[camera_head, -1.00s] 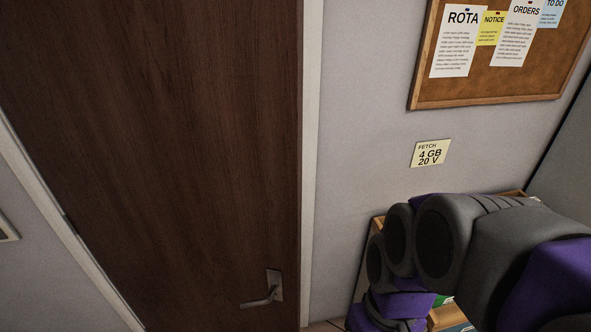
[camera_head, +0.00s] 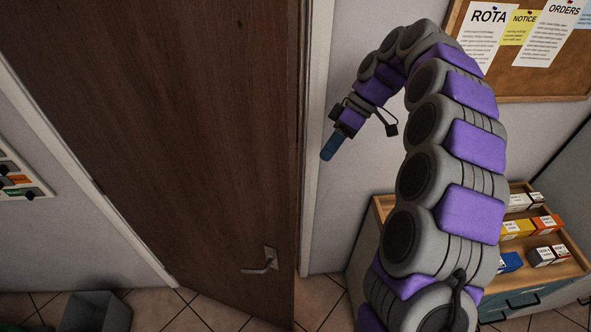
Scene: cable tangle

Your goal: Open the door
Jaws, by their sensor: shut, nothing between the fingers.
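The dark brown wooden door (camera_head: 170,140) fills the left half of the view. Its lower right corner stands out from the frame (camera_head: 316,130) toward me, with floor tiles showing beside it, so it looks slightly ajar. Its metal lever handle (camera_head: 265,262) is low near the right edge, the lever pointing left. My gripper (camera_head: 331,150), with blue fingertips, is shut and empty. It points down and left, in front of the right door frame and wall. In the picture it is above and right of the handle, apart from it.
A wooden tray (camera_head: 520,235) with small boxes sits on a cabinet at right, partly behind my arm. A cork board (camera_head: 530,87) hangs above. A grey bin (camera_head: 95,312) stands at lower left, near a wall panel (camera_head: 20,182). Tiled floor shows below the door.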

